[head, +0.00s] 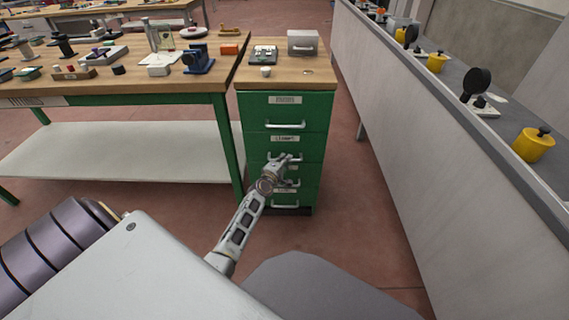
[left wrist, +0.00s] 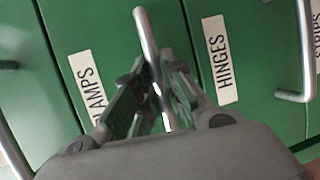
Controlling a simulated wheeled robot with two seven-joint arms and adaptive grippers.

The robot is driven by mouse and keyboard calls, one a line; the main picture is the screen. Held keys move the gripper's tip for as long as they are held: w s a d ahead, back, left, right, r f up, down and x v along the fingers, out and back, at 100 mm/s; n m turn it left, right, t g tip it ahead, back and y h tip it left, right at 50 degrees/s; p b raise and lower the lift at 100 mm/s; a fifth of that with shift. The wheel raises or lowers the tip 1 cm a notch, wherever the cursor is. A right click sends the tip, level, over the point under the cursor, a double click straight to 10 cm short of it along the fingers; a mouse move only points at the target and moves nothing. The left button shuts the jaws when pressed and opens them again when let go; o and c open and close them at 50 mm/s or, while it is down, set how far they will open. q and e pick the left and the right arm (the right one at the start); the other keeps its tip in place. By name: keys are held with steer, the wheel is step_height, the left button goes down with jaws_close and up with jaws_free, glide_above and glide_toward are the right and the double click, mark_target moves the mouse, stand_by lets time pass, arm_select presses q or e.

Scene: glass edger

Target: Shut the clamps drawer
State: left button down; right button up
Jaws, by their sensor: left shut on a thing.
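The green drawer cabinet (head: 262,112) stands in the middle of the head view. Its clamps drawer, second from the top, carries a white label (left wrist: 86,85) reading CLAMPS in the left wrist view. My left gripper (head: 285,160) is at this drawer's front. In the left wrist view my left gripper (left wrist: 155,90) has its fingers closed around the drawer's metal bar handle (left wrist: 146,35). How far the drawer stands out from the cabinet is hard to tell. My right gripper is not in view.
The drawer labelled HINGES (left wrist: 221,55) is below, with its own handle (left wrist: 305,50). A wooden workbench (head: 120,88) with tools stands left of the cabinet. A long grey counter (head: 420,130) runs along the right. Red floor (head: 350,220) is clear between cabinet and counter.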

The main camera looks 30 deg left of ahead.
arm_select(q)
steer(key=shift+a+r, duration=0.1)
steer(key=shift+r, duration=0.05)
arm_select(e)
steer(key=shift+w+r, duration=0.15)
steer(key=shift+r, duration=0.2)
arm_select(q)
steer(key=c, duration=1.8)
jaws_free()
steer(key=shift+w, duration=0.1)
steer(key=shift+c, duration=0.2)
steer(key=o, duration=0.4)
steer(key=shift+w, duration=0.1)
steer(key=shift+c, duration=0.2)
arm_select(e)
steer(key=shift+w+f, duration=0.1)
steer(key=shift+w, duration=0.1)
arm_select(q)
steer(key=v, duration=1.2)
